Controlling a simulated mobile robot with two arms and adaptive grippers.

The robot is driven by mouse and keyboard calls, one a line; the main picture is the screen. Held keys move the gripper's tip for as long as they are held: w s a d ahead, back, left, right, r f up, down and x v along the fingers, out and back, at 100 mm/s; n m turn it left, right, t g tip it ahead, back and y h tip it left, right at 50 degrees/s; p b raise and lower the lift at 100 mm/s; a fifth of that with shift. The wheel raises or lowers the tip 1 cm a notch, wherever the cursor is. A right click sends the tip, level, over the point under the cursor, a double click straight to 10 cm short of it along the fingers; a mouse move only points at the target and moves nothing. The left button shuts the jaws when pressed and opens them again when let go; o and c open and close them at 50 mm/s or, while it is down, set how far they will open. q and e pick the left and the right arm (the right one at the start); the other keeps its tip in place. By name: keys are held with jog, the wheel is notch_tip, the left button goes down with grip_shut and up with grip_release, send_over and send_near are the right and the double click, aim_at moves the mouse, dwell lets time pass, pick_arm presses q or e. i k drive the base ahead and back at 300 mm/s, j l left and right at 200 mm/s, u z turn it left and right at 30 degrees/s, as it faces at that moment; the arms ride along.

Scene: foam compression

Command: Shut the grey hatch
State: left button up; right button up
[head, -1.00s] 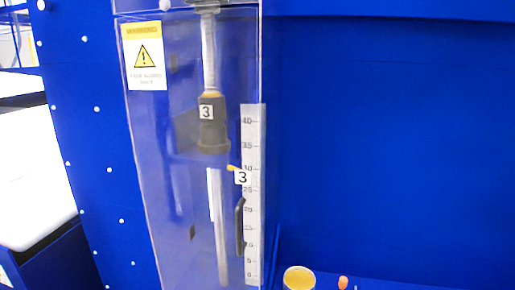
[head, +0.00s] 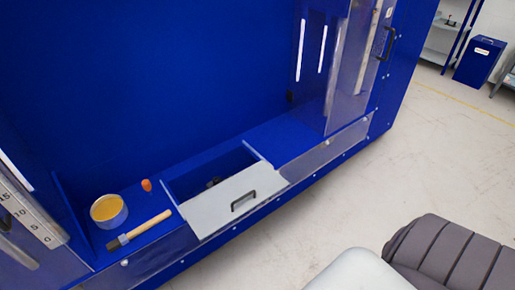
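The grey hatch (head: 215,207) is a flat light-grey panel with a black handle (head: 243,200) near its front edge. It lies at the front of a blue ledge in the lower middle of the head view. Behind it a dark rectangular opening (head: 195,182) in the ledge is uncovered, with a small dark object inside that I cannot identify. The hatch covers only the front part of this opening, so it stands open. Neither gripper shows in the view.
On the ledge left of the hatch are a round tin with yellow contents (head: 109,210), a small orange object (head: 147,185) and a wooden-handled brush (head: 140,228). Clear guards stand at left and right. A blue bin (head: 479,62) stands far right. Open floor lies in front.

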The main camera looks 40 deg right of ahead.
aim_at(208, 211)
jog(key=z, duration=0.95)
jog(key=k+j+u, duration=0.3)
jog(key=i+l, duration=0.1)
